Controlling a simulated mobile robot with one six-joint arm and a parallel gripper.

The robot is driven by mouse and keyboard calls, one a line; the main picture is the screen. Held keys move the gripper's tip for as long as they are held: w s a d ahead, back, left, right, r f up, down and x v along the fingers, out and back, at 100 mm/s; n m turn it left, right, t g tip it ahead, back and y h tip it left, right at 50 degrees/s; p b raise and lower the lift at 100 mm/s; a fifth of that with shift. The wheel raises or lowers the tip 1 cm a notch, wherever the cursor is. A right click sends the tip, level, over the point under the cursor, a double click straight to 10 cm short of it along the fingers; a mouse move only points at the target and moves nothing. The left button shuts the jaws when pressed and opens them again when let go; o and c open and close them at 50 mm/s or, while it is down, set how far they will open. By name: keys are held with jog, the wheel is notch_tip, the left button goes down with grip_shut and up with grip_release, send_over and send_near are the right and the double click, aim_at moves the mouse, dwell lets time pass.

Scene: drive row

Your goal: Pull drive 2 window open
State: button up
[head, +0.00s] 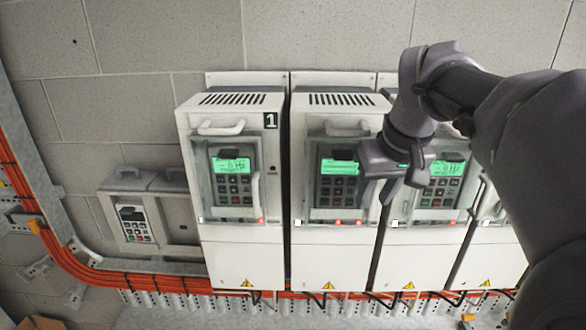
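Drive 2 (333,256) is the second white cabinet from the left, beside the cabinet labelled 1. Its clear window (312,187) lies over a keypad panel with a lit green display and looks shut. My gripper (378,188) is in front of the right edge of this window, close to the gap between drive 2 and the third cabinet. It covers the area where a side handle would show, so I cannot see that handle or whether the gripper touches it. The finger spacing is not clear from this angle.
Drive 1 (230,256) stands on the left with its window handle (256,190) showing. A third cabinet (411,258) stands right of drive 2, partly behind my arm. Orange cables (75,262) run along the left and below. A small keypad unit (135,224) hangs at far left.

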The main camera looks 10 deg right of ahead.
jog(key=shift+s+a, duration=0.1)
jog(key=shift+s, duration=0.05)
grip_shut()
dwell(1.1)
